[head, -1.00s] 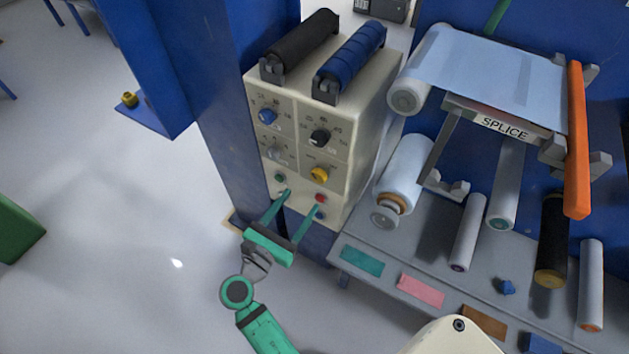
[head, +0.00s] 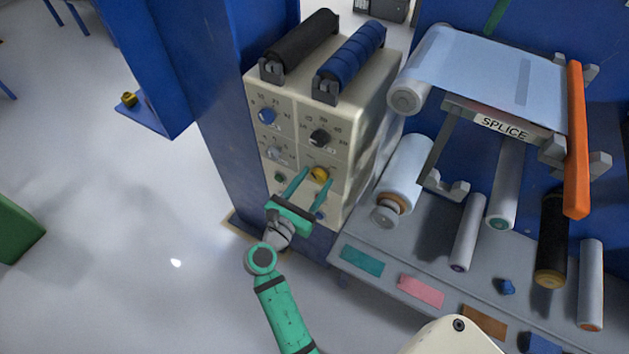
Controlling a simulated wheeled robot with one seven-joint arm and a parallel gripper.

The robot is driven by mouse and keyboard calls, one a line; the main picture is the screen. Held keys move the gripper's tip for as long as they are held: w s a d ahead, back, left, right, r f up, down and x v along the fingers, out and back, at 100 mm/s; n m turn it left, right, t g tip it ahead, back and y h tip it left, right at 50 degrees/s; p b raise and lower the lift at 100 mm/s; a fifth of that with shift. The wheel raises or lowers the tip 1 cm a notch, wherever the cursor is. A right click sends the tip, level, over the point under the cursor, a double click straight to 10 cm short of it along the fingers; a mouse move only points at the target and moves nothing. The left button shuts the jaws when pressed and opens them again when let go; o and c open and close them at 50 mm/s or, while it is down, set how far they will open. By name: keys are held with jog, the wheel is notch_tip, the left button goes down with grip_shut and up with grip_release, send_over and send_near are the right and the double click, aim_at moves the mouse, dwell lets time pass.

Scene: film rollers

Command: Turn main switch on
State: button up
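The cream control box (head: 345,180) stands beside the blue column and carries several knobs and buttons on its front. The yellow knob (head: 320,174) is at the lower right of the upper dials. No label marking the main switch is legible. My green gripper (head: 315,174) is open, with its two fingers pointing at the panel. In the picture one fingertip is left of the yellow knob and one right of it; I cannot tell whether they touch it. The red button below the knob is hidden by the gripper.
A blue knob (head: 267,116), a black knob (head: 319,137) and a grey knob (head: 274,153) sit above on the panel. A green button (head: 280,177) is close left of the fingers.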

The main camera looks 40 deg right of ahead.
jog(key=c, duration=0.7)
jog(key=shift+w, duration=0.1)
